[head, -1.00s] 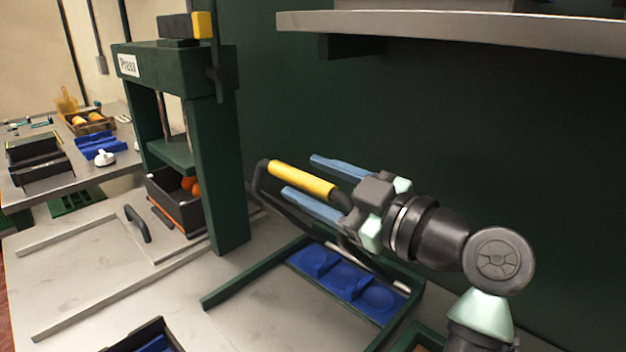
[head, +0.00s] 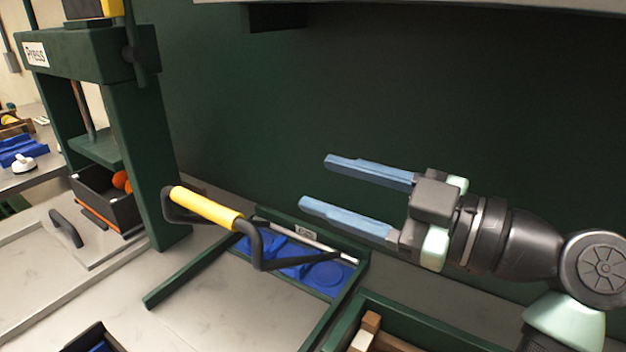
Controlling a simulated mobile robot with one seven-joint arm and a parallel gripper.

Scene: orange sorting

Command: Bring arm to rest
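My gripper (head: 318,183) is in the head view, right of centre, raised above the bench and pointing left. Its two blue fingers are wide apart with nothing between them.
A green-framed tray with blue inserts (head: 325,278) lies below my gripper. A green bin (head: 345,330) with wooden pieces is at the bottom right. A grey shelf (head: 400,5) crosses the top. The dark green wall is behind.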

